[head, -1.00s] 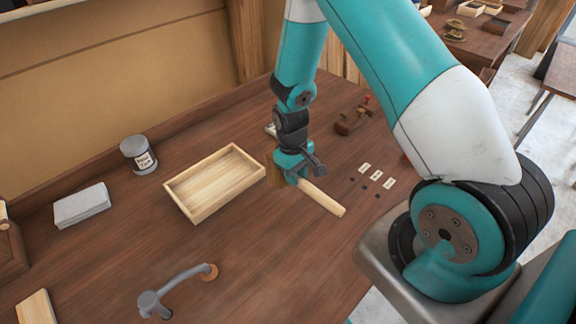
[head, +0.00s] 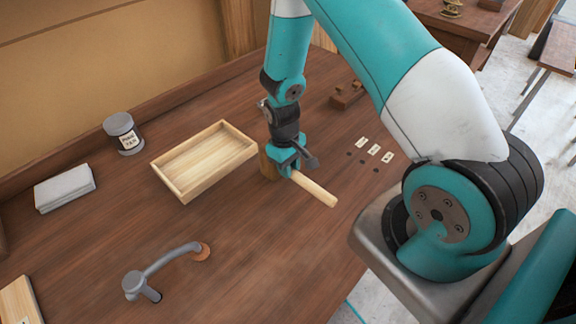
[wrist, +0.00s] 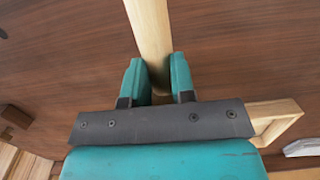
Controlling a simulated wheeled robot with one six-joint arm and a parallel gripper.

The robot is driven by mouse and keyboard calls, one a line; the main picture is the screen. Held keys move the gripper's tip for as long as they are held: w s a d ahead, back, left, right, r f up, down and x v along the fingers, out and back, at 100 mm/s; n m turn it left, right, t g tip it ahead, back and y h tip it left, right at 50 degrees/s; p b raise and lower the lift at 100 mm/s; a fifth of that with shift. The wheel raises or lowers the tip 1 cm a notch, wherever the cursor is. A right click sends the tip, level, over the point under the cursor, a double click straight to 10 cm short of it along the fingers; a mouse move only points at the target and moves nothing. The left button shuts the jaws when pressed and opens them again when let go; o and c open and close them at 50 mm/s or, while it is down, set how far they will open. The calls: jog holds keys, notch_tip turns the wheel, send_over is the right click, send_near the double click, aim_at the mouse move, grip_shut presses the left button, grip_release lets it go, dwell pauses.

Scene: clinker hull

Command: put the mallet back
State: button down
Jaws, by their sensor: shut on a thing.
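The mallet has a pale round wooden handle (head: 317,190) and a browner block-like head (head: 267,165). My gripper (head: 291,168) is shut on the handle close to the head, in the middle of the bench to the right of the shallow tray. The handle slants toward the lower right. In the wrist view the handle (wrist: 148,30) runs up between the two teal fingers of my gripper (wrist: 156,78). I cannot tell whether the mallet touches the bench top.
The pale wooden tray (head: 166,182) is empty. A grey holdfast-like tool (head: 135,284) stands in front. Small white cards (head: 374,150) beside dark holes lie right, with a brown plane-like tool (head: 347,95) behind.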

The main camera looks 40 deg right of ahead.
jog(key=shift+f+b, duration=0.4)
jog(key=shift+f, duration=0.05)
jog(key=c, duration=0.9)
grip_release()
jog(key=shift+o, duration=0.2)
jog(key=shift+r, duration=0.1)
notch_tip(320, 180, up, 8)
jog(key=p, duration=0.6)
